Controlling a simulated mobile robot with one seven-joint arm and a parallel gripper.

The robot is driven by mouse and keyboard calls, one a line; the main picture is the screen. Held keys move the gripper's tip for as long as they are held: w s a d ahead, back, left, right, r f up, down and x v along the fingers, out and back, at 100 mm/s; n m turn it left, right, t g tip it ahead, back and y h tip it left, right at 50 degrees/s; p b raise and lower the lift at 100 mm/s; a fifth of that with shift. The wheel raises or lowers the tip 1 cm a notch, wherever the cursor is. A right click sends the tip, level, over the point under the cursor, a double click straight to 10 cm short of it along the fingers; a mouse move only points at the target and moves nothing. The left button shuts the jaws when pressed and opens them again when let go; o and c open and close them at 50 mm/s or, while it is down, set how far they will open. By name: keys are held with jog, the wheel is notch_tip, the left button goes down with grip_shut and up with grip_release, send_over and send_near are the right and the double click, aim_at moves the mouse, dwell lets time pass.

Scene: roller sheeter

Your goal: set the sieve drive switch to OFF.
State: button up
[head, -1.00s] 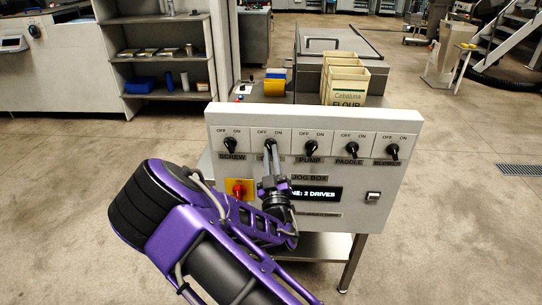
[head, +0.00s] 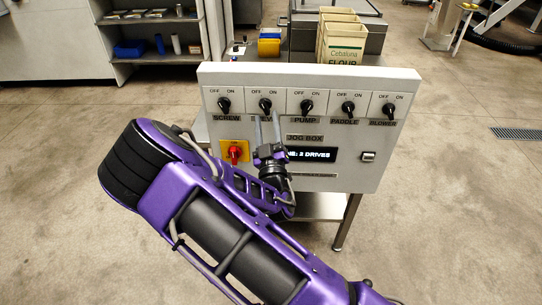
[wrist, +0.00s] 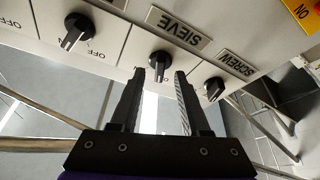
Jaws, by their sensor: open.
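The sieve drive switch (head: 265,104) is a black rotary knob, second from the left on the jog box panel (head: 300,77). OFF and ON are printed above it. Its SIEVE label is mostly hidden behind my fingers in the head view. My gripper (head: 267,117) is open, its fingers pointing up at this switch from just below. In the wrist view the panel appears upside down, with the sieve knob (wrist: 160,65) between and just beyond the tips of my gripper (wrist: 160,73). The fingers look clear of the knob. Which mark its pointer faces is hard to tell.
The screw knob (head: 223,105) and pump knob (head: 307,106) flank it closely; paddle and blower knobs lie farther right. Below are a red-and-yellow switch (head: 234,151), a display (head: 312,155) reading a number of drives, and a small rocker (head: 368,156). Crates stand behind.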

jog(key=b+v, duration=0.1)
jog(key=v, duration=1.4)
jog(key=shift+b, duration=0.35)
jog(key=shift+w, duration=0.1)
